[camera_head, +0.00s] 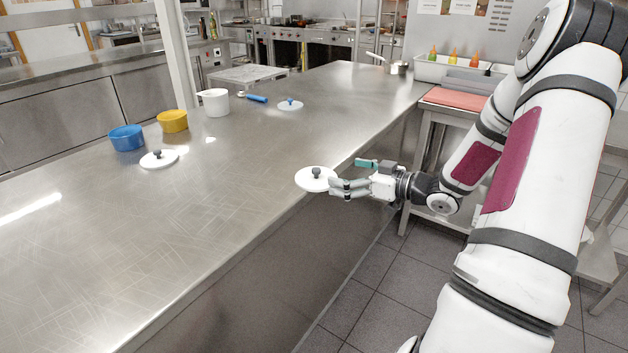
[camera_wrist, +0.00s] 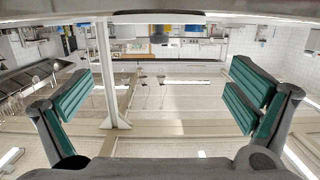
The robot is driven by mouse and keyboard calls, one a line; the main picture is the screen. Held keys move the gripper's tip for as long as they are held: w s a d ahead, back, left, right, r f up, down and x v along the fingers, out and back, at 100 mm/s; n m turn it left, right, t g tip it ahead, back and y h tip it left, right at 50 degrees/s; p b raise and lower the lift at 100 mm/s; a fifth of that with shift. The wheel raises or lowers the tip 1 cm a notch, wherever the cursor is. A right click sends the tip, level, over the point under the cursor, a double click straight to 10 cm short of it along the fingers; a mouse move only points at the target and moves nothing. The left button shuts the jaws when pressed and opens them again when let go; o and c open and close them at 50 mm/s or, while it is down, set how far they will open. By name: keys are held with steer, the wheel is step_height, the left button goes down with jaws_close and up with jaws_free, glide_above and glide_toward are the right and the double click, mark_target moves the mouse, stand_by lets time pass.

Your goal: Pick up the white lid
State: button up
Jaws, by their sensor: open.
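Several white-looking lids with dark or blue knobs lie on the steel counter. The nearest white lid (camera_head: 311,184), with a dark knob, is at the counter's right edge. My gripper (camera_head: 340,184) is just right of that lid, its fingers level with the lid's right side; contact cannot be told. In the wrist view my gripper (camera_wrist: 160,98) is open, with no object held between its green-padded fingers. A flat white shape with a grey stub at the top there appears to be the lid edge-on. Another white lid (camera_head: 152,161) lies at left, and a blue-knobbed one (camera_head: 284,106) farther back.
A blue pot (camera_head: 127,138), a yellow pot (camera_head: 173,122) and a white pot (camera_head: 216,104) stand along the counter's (camera_head: 220,200) far left side. A post (camera_head: 176,60) rises at left. The counter's near left is clear.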

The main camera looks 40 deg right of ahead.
mark_target(306, 173)
steer(key=b+x, duration=0.1)
steer(key=x, duration=0.6)
steer(key=shift+w+f, duration=0.1)
steer(key=shift+w, duration=0.25)
steer(key=shift+f+b+x, duration=0.25)
steer(key=shift+x, duration=1.1)
steer(key=shift+f+b+x, duration=0.25)
steer(key=shift+x, duration=1.05)
steer(key=shift+s, duration=0.1)
steer(key=c, duration=1.6)
